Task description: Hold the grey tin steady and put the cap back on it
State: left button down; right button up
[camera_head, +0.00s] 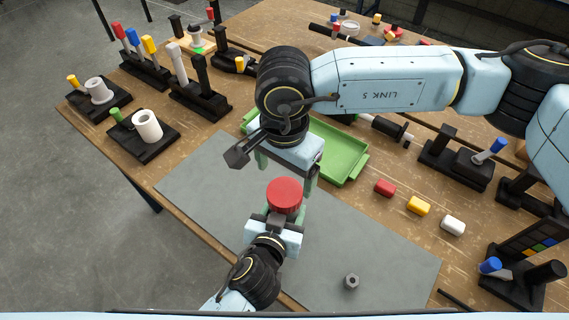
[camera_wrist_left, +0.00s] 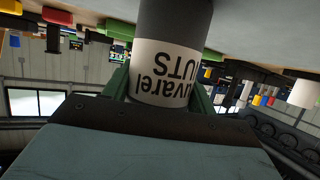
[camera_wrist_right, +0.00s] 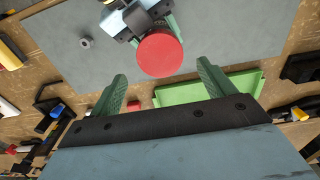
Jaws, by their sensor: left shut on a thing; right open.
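The grey tin (camera_wrist_left: 172,20) with a white printed label fills the upper middle of the left wrist view, upside down in the picture. My left gripper (camera_head: 280,220) is shut around it. The red cap (camera_head: 284,194) shows as a round disc over the tin in the head view and also in the right wrist view (camera_wrist_right: 160,52). It hides the tin's top, so I cannot tell whether it is fully seated. My right gripper (camera_wrist_right: 162,72) is open and empty, its fingers apart, close to the cap on its far side in the head view.
A grey mat (camera_head: 210,185) covers the front of the wooden bench, with a nut (camera_head: 351,282) on it. A green tray (camera_head: 345,165) lies behind my right gripper. Red, yellow (camera_head: 419,206) and white pieces lie right of it. Black holders stand left and right.

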aim_at(285, 191)
notch_tip(285, 191, down, 6)
jog(key=shift+f, duration=0.25)
jog(key=shift+c, duration=0.4)
jog(key=c, duration=0.9)
jog(key=shift+m, duration=1.7)
jog(key=o, duration=1.1)
jog(key=shift+r, duration=0.15)
jog(key=shift+r, duration=2.15)
